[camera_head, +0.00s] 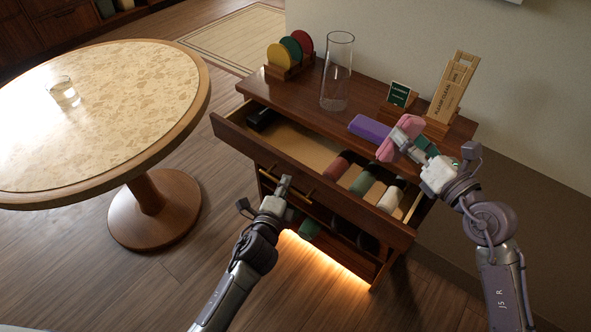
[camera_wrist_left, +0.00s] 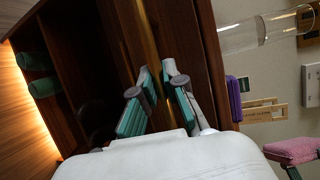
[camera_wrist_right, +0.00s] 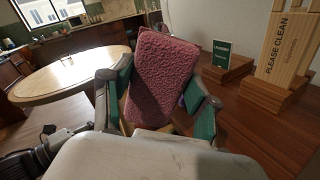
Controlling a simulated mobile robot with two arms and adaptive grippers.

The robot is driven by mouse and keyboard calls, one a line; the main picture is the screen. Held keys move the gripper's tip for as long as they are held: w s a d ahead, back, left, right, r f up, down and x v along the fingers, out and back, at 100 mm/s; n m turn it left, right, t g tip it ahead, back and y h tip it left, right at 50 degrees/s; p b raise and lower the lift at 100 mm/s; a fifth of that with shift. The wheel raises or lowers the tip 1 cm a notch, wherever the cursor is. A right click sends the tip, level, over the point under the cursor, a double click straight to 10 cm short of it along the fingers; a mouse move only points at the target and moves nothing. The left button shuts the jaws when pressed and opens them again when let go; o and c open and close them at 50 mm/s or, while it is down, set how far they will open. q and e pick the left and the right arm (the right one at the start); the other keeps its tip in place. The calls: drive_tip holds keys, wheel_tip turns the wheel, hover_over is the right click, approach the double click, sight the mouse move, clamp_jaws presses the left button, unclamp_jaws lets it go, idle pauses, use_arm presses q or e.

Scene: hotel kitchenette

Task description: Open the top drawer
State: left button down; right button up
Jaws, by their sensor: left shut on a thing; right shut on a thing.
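The top drawer (camera_head: 330,199) of the dark wooden cabinet is pulled out, and its inside shows in the head view. A brass handle (camera_head: 306,196) runs along its front; the bar also shows in the left wrist view (camera_wrist_left: 149,36). My left gripper (camera_head: 264,193) is at the drawer front, shut on the handle; its fingers close around the bar in the left wrist view (camera_wrist_left: 158,95). My right gripper (camera_head: 415,150) is shut on a pink cloth (camera_wrist_right: 158,75), held above the right side of the cabinet. The cloth also shows in the head view (camera_head: 397,139).
The drawer holds a black item (camera_head: 261,119) and several rolled cloths (camera_head: 363,184). A glass cylinder (camera_head: 337,75), coloured discs (camera_head: 290,52), a purple cloth (camera_head: 370,129) and wooden signs (camera_head: 452,88) stand on the cabinet top. A round table (camera_head: 190,107) is at left.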

use_arm(q)
drive_tip(key=s+a+p, duration=0.1)
drive_tip(key=s+a, duration=0.2)
drive_tip(key=s, duration=0.2)
drive_tip(key=shift+a, duration=0.35)
drive_tip(key=c, duration=1.2)
unclamp_jaws()
drive_tip(key=v, duration=1.2)
